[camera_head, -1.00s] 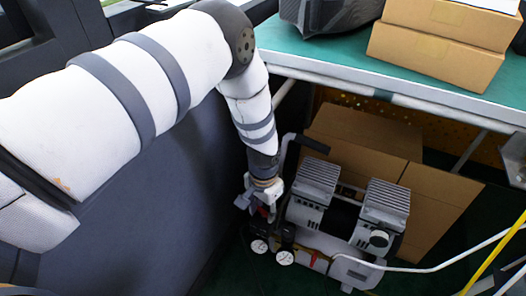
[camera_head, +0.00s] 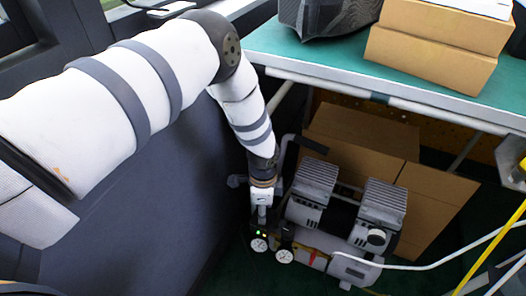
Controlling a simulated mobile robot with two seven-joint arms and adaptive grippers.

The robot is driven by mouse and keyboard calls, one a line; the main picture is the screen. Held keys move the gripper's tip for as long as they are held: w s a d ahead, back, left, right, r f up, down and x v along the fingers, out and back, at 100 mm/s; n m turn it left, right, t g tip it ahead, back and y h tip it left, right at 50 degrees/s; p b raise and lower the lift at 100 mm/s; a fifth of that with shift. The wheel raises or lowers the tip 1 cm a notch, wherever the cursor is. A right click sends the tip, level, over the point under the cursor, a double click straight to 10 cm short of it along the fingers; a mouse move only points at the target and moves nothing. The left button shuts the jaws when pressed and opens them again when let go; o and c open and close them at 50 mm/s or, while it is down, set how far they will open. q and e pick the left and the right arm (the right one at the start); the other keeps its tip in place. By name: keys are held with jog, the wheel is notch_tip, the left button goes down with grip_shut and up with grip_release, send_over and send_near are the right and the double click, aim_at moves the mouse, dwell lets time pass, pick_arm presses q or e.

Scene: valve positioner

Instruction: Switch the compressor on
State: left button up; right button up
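The compressor (camera_head: 340,215) stands on the dark floor under the green-topped table, with two ribbed grey heads and a dark carrying handle at its left. Two round white gauges (camera_head: 272,250) are on its front left. Small green and red spots (camera_head: 260,234) show just above the left gauge. My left arm reaches down from the left, and my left gripper (camera_head: 262,215) points down over the compressor's left end, just above these spots. Its fingers look narrow and close together from here, and I cannot tell whether they touch the compressor. The switch is not clearly made out. My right gripper is out of view.
The green table (camera_head: 300,52) carries cardboard boxes (camera_head: 430,50) and a dark case (camera_head: 330,15). An open cardboard box (camera_head: 360,130) stands behind the compressor. A dark panel (camera_head: 190,200) is close at left. A white hose (camera_head: 440,262) runs right.

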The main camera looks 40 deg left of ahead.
pick_arm(q)
jog(key=shift+m, duration=1.9)
jog(key=o, duration=1.2)
jog(key=shift+c, duration=0.2)
notch_tip(320, 180, up, 12)
